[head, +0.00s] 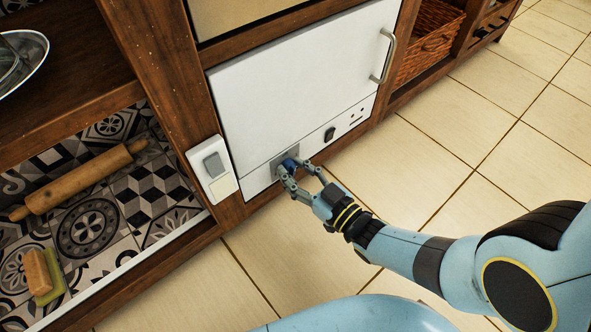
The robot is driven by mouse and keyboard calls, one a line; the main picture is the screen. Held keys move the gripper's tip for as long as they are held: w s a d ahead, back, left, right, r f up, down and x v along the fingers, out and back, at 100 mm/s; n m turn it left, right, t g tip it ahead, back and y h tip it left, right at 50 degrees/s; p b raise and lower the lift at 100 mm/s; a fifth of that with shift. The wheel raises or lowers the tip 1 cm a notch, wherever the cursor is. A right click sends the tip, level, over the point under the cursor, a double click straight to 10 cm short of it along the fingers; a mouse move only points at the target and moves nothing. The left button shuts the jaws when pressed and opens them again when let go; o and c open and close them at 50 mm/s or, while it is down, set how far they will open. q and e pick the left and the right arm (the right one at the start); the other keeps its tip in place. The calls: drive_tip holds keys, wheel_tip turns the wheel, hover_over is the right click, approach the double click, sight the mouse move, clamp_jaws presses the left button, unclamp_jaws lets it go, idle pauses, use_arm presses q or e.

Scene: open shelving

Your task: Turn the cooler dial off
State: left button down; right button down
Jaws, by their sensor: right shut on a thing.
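The cooler (290,85) is a white-fronted unit set in the wooden shelving, with a metal handle at its right side. Its dial (291,164) is a small blue knob on a grey plate at the lower left of the front panel. My right gripper (291,168) reaches in from the right and is shut on the dial, its fingers around the knob. The fingers partly hide the dial, so I cannot tell which way it points. My left gripper is not in view.
A white switch plate (211,170) is on the wooden post left of the cooler. A rolling pin (80,180) and a sponge (44,276) lie on the patterned shelf at left. A wicker basket (428,40) sits at the upper right. The tiled floor (440,150) is clear.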

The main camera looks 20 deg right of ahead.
sight(283, 133)
drive_tip(key=shift+n, duration=0.9)
drive_tip(key=c, duration=1)
unclamp_jaws()
drive_tip(key=shift+r, duration=0.1)
wheel_tip(283, 133, up, 10)
drive_tip(key=shift+f, duration=0.1)
